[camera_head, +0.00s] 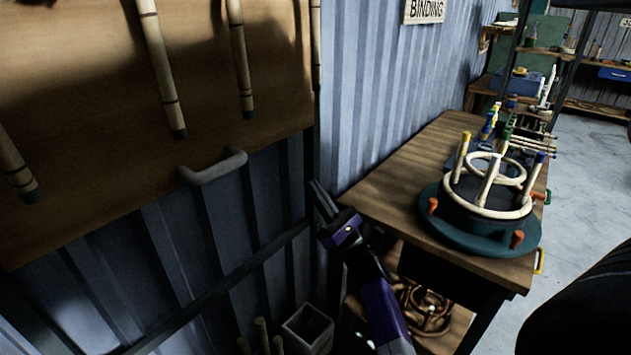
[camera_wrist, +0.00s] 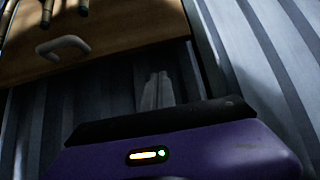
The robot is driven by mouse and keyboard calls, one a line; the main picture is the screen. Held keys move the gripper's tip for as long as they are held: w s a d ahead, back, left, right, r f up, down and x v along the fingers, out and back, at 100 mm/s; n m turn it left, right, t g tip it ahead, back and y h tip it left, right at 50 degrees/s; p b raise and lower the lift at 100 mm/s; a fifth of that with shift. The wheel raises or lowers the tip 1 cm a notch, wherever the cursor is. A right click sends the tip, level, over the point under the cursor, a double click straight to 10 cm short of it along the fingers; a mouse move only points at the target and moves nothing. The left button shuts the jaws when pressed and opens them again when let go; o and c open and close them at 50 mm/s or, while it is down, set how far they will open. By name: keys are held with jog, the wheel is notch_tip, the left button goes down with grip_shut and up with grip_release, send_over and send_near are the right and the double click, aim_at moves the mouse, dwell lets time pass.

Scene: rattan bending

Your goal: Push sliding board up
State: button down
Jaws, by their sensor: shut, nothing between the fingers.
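The sliding board (camera_head: 90,150) is a tan wooden panel at the upper left, with several rattan poles in front of it. A grey handle (camera_head: 212,167) sits at its lower edge. The board (camera_wrist: 125,30) and its handle (camera_wrist: 63,47) also show at the upper left of the wrist view. My gripper (camera_head: 322,197) is shut and empty, to the right of the handle and a little lower, apart from it. In the wrist view my gripper's closed fingers (camera_wrist: 157,88) point at the dark corrugated wall below the board's lower edge.
A wooden table (camera_head: 400,180) stands to the right, bearing a round green jig (camera_head: 480,225) with a rattan frame. A grey bin (camera_head: 307,328) and upright poles stand below my gripper. A dark rail (camera_head: 215,292) crosses the wall under the board.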

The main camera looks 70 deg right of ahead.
aim_at(290, 76)
jog(key=w+d+r+p, duration=0.1)
jog(key=w+r+p, duration=0.4)
jog(key=r, duration=0.4)
jog(key=shift+d+r, duration=0.15)
jog(key=shift+r, duration=0.05)
jog(key=shift+w+r, duration=0.1)
notch_tip(290, 76, up, 15)
jog(key=p, duration=0.4)
